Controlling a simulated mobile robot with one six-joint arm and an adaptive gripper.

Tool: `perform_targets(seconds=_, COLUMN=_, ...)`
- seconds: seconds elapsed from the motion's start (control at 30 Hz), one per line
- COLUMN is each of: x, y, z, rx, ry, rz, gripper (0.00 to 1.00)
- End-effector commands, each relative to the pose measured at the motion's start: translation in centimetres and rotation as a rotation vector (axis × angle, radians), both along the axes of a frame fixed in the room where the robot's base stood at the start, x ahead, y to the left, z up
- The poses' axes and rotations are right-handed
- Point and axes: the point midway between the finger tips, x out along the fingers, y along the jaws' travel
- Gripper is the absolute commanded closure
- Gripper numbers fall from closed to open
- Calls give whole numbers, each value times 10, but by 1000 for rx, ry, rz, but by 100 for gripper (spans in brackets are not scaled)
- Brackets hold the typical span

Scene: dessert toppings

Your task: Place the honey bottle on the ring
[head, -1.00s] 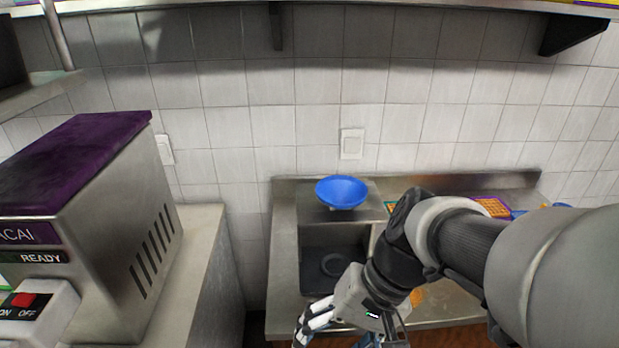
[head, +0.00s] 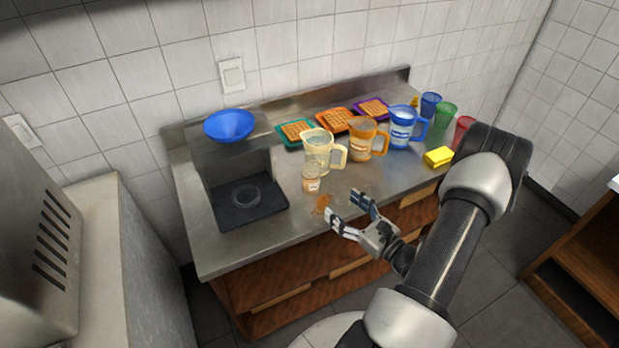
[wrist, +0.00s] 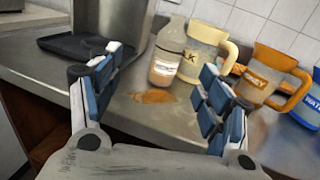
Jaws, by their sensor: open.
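A small clear bottle with amber contents and a pale label (head: 311,181) stands upright on the steel counter. In the wrist view the bottle (wrist: 165,58) appears between my fingers, beyond their tips; its label is too small to read. The ring (head: 245,196) lies on a black tray (head: 232,216) under the blue bowl, left of the bottle. In the wrist view the tray (wrist: 75,46) shows at upper left and the ring cannot be made out. My gripper (head: 343,206) is open and empty over the counter's front edge, front-right of the bottle and apart from it.
A brown spill (head: 321,204) lies before the bottle. A cream pitcher (head: 318,150), an orange pitcher labelled honey (wrist: 262,78) and a blue pitcher (head: 401,128) stand behind and right. A blue bowl (head: 230,124) sits above the tray. A yellow block (head: 438,157) and cups are at right.

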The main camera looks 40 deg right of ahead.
Motion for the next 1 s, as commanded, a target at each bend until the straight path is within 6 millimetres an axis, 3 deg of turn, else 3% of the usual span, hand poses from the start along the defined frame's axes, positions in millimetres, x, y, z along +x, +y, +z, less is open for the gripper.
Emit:
perform_targets(seconds=0.07, x=-8, y=-9, z=-10, rx=24, ry=2, rz=-54, gripper=30)
perform_targets(seconds=0.17, x=-4, y=-13, z=-14, rx=31, ry=3, rz=-75, gripper=30)
perform_targets(seconds=0.6, x=86, y=-18, z=-15, rx=27, ry=2, rz=-69, gripper=30)
perform_targets(seconds=1.0, x=125, y=-20, z=-16, rx=28, ry=3, rz=-71, gripper=30)
